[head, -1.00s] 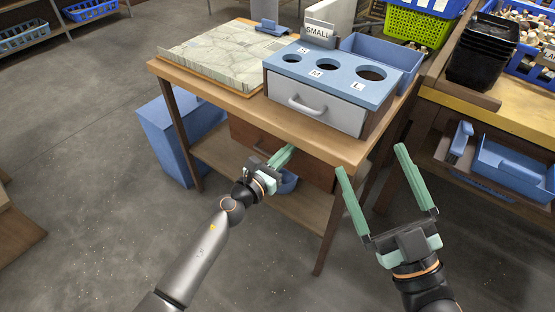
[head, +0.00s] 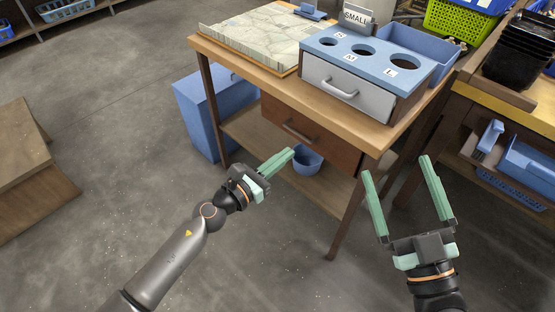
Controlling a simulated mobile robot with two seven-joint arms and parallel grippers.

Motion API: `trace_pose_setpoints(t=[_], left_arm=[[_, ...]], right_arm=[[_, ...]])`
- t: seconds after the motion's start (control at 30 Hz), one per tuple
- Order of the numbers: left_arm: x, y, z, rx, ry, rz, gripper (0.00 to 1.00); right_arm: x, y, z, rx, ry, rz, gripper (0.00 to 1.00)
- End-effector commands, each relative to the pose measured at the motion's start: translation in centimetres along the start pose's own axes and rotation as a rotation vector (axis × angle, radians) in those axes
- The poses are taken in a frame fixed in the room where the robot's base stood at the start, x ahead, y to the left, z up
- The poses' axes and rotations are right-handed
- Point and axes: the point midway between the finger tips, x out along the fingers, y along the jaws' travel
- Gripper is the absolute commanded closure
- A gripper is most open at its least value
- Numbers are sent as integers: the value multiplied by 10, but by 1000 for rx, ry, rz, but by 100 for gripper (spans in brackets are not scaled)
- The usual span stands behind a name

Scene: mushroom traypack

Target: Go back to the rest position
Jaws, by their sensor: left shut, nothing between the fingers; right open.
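My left gripper (head: 279,161) has its green fingers together with nothing between them. It is in front of the wooden table's drawer, over the floor, pointing up and to the right. My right gripper (head: 396,167) is open and empty. Its two green fingers point up, to the right of the table's front leg. No object is held by either gripper.
The wooden table (head: 253,81) carries a blue-topped sorting box (head: 343,82) with three holes and a map-like board (head: 264,38). A blue bin (head: 211,112) and blue bowl (head: 307,159) are below. Black trays (head: 512,50) stand at right. Floor at lower left is clear.

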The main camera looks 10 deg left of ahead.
Motion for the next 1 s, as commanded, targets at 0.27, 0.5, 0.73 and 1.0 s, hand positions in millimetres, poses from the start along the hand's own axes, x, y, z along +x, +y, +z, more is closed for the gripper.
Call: trace_pose_setpoints(t=[0.27,0.5,0.73,1.0], left_arm=[[-18,0,0,0,0,1,100],[-36,-12,19,-366,-65,-3,100],[-90,-26,76,-1382,-245,-83,100],[-147,-25,132,-2357,-399,-298,100]], right_arm=[[0,0,-2,-3,10,-1,0],[0,0,-2,-3,10,-2,0],[0,0,-2,-3,10,-2,0],[0,0,-2,-3,10,-1,0]])
